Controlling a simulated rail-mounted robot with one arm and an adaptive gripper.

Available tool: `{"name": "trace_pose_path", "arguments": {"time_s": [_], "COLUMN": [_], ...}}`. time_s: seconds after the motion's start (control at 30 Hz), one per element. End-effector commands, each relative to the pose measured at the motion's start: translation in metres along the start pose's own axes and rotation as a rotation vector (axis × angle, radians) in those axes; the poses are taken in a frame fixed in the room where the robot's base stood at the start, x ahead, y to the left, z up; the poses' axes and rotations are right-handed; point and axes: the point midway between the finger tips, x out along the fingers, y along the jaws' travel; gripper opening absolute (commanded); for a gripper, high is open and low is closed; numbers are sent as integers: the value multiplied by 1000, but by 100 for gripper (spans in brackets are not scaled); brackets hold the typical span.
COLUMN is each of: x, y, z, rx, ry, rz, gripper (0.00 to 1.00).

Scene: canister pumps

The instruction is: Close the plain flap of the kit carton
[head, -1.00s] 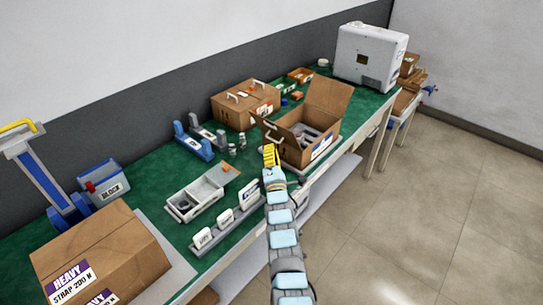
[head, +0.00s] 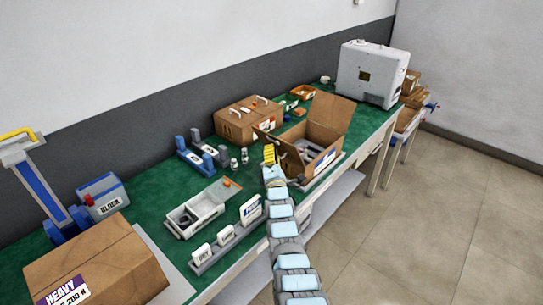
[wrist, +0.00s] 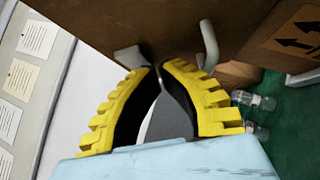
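The kit carton (head: 318,163) is an open brown box near the bench's front edge in the head view. A large flap (head: 332,112) stands up at its far right side. Another flap (head: 265,137) sticks out at its left side, close to my gripper. I cannot tell for sure which flap is the plain one. My gripper (head: 269,154) is at the carton's near left side. In the wrist view its yellow fingers (wrist: 160,66) come together at the tips, with nothing seen between them. A brown cardboard panel (wrist: 140,22) is right beyond the tips; contact is unclear.
A closed brown carton (head: 248,118) stands behind, left of the kit carton. A grey tray (head: 195,222), label holders (head: 225,238) and small bottles (head: 239,158) lie nearby. A heavy carton (head: 95,262) is at front left, a white machine (head: 372,72) at the far end.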

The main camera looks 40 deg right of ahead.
Motion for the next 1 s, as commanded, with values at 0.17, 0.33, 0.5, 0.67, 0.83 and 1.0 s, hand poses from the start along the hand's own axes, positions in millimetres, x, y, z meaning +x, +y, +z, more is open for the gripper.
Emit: {"name": "trace_pose_path", "arguments": {"time_s": [0.17,0.33,0.5,0.67,0.83,1.0], "x": [6,7,8,8,8,9], "y": [2,1,1,2,2,2], "z": [1,0,0,0,2,5], "rx": [-2,-2,-2,-2,-1,9], "ry": [-1,0,-1,-1,-2,-4], "rz": [5,2,1,2,0,-11], "gripper": [0,0,0,0,0,0]}}
